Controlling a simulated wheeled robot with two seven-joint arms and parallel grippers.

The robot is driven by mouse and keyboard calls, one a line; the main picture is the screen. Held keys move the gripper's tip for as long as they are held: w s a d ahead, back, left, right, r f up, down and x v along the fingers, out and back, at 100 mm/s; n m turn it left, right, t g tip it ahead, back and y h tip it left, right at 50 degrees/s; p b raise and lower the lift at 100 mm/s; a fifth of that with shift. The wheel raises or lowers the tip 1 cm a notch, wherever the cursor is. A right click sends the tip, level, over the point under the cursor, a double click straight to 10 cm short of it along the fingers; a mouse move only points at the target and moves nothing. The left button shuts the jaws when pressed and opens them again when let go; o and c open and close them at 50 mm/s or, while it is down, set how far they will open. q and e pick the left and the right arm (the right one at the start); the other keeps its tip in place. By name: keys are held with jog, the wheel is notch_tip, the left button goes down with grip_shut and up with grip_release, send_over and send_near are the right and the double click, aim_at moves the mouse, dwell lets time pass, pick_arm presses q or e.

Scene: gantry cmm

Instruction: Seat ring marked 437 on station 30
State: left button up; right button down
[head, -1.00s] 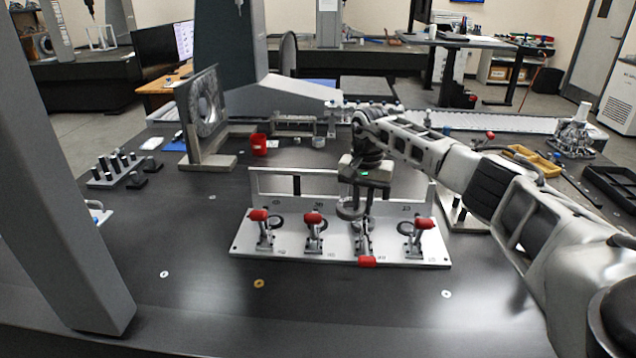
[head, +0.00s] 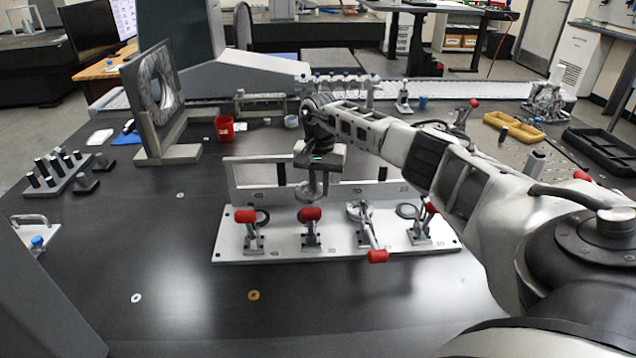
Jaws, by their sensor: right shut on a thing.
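A pale fixture plate (head: 350,247) stands on the dark table with a row of toggle clamps with red handles. The number 30 shows on its front by the second clamp from the left (head: 311,228). My right gripper (head: 311,184) is shut on a grey ring (head: 308,192) and holds it above and behind that clamp. The ring's marking cannot be read. My left gripper is not in view.
An upright frame panel (head: 237,180) rises along the plate's back edge, close to my right gripper. A red cup (head: 224,128) and an upright plate with a large bore (head: 155,95) stand at the back left. The table in front of the plate is mostly clear.

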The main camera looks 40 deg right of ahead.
aim_at(319, 200)
jog(key=shift+w+f+b, duration=0.1)
jog(key=shift+f+b, duration=0.8)
jog(key=shift+f, duration=0.65)
jog(key=shift+f+b, duration=0.55)
jog(key=shift+f, duration=0.45)
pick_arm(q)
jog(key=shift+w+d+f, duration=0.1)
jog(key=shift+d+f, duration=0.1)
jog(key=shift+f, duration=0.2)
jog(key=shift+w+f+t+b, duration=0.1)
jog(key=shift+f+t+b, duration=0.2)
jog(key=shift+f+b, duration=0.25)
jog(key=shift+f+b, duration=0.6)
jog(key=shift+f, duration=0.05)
pick_arm(e)
jog(key=shift+f, duration=0.6)
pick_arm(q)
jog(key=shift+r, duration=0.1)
pick_arm(e)
jog(key=shift+r, duration=0.1)
